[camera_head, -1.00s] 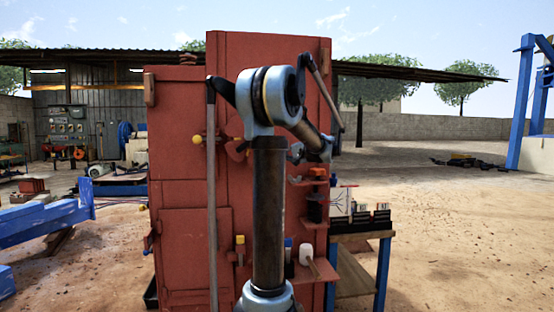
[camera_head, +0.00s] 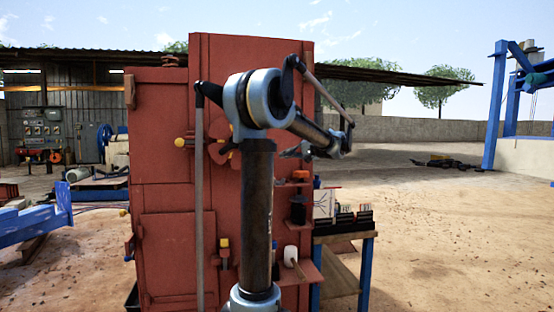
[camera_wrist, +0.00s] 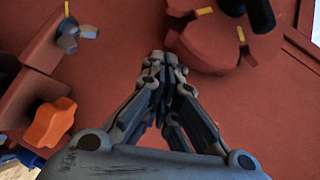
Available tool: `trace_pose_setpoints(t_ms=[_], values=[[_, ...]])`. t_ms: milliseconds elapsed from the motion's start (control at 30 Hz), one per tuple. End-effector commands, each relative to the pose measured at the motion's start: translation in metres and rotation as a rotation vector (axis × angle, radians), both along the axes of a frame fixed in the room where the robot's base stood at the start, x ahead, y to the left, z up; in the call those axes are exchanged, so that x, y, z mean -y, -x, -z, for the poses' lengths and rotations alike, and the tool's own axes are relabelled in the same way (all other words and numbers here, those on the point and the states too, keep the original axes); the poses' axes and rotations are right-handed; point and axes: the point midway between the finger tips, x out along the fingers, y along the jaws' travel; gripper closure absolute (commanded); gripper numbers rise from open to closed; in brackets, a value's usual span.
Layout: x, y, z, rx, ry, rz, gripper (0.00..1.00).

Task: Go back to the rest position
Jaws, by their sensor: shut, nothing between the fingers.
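My gripper (camera_head: 292,153) shows small in the head view, in front of the right part of the tall red machine housing (camera_head: 165,120). In the wrist view my gripper (camera_wrist: 163,62) has its two fingers drawn together, with nothing held between them. The red surface fills most of that view behind the fingers. My arm stands upright in front of the housing, with its upper links bent over to the right.
Near the fingers, the wrist view shows an orange knob (camera_wrist: 49,122), a metal wing nut (camera_wrist: 70,36) and a red round part (camera_wrist: 212,40). A small side shelf holds an orange-topped item (camera_head: 300,174). A bench (camera_head: 342,241) stands right; open ground lies beyond.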

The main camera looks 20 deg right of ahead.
Motion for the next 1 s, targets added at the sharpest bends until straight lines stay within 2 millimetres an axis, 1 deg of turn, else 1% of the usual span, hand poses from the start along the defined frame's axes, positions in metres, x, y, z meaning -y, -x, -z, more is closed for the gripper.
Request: trace_pose_setpoints(t_ms=[100, 333, 400, 467, 567, 600, 667, 700, 733, 800, 867, 900, 967, 1000], values=[[0.005, 0.009, -0.002, 0.000, 0.000, 0.000, 1.00], [0.008, 0.013, -0.003, 0.000, 0.001, -0.002, 1.00], [0.004, 0.013, -0.002, -0.004, 0.003, -0.005, 1.00], [-0.005, 0.013, 0.001, -0.017, 0.010, -0.014, 1.00], [-0.037, 0.014, 0.013, -0.060, 0.034, -0.045, 1.00], [-0.055, 0.015, 0.021, -0.085, 0.050, -0.063, 1.00], [-0.085, 0.020, 0.034, -0.126, 0.078, -0.092, 1.00], [-0.105, 0.024, 0.043, -0.156, 0.101, -0.112, 1.00], [-0.118, 0.028, 0.051, -0.177, 0.118, -0.126, 1.00], [-0.151, 0.038, 0.068, -0.226, 0.159, -0.159, 1.00], [-0.176, 0.049, 0.083, -0.266, 0.196, -0.187, 1.00], [-0.193, 0.057, 0.094, -0.291, 0.223, -0.206, 1.00], [-0.215, 0.070, 0.109, -0.328, 0.264, -0.232, 1.00], [-0.229, 0.080, 0.120, -0.351, 0.293, -0.250, 1.00]])
